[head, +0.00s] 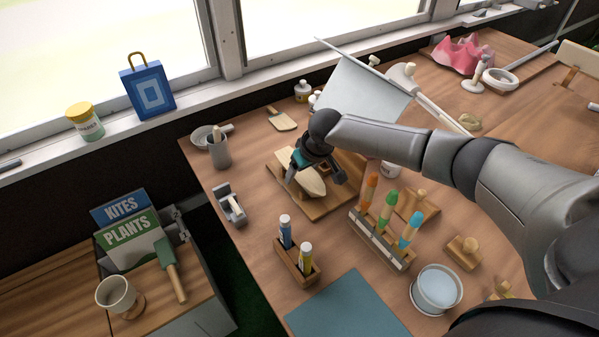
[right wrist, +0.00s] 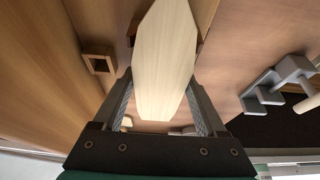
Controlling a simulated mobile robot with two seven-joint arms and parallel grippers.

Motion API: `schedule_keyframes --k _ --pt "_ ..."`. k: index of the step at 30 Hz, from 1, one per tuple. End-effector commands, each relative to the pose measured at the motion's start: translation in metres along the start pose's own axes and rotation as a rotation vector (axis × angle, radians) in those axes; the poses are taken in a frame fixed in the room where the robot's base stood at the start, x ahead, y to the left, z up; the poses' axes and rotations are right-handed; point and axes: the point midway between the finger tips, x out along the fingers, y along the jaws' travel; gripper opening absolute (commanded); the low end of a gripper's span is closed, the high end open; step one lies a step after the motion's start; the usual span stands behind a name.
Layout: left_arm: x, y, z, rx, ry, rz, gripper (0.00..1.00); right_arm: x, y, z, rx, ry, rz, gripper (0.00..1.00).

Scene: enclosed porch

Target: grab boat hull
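The boat hull (head: 311,185) is a pale wooden, pointed shape on a wooden board (head: 325,208) on the workbench. My right gripper (head: 314,177) is over it, with one finger on each side, and hides part of it. In the right wrist view the hull (right wrist: 165,55) runs lengthwise between the two fingers of my right gripper (right wrist: 161,78). The fingers are spread about as wide as the hull; I cannot tell whether they touch it. My left gripper is not in view.
A wooden holder (head: 297,267) with two small bottles and a rack (head: 378,240) of colored-handled tools stand in front of the board. A grey metal tool (head: 231,205) lies left of it. A teal mat (head: 347,309) and a bowl (head: 437,287) are near the front.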

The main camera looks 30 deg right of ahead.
Motion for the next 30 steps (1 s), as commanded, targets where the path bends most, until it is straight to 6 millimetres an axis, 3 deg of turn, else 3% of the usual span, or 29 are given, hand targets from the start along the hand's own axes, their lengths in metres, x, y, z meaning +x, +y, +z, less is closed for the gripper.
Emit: schedule_keyframes --k 2,15,24,30 --pt "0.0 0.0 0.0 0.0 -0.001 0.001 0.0 0.0 0.0 0.0 0.0 0.0 0.0 0.64" --pt "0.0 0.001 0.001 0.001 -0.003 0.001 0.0 0.0 0.0 0.0 0.0 0.0 0.0 0.14" --pt "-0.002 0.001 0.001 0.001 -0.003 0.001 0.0 -0.004 0.0 -0.002 0.0 0.001 0.0 0.14" --pt "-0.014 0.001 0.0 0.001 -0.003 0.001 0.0 -0.036 0.001 -0.016 0.0 0.005 0.0 0.14"
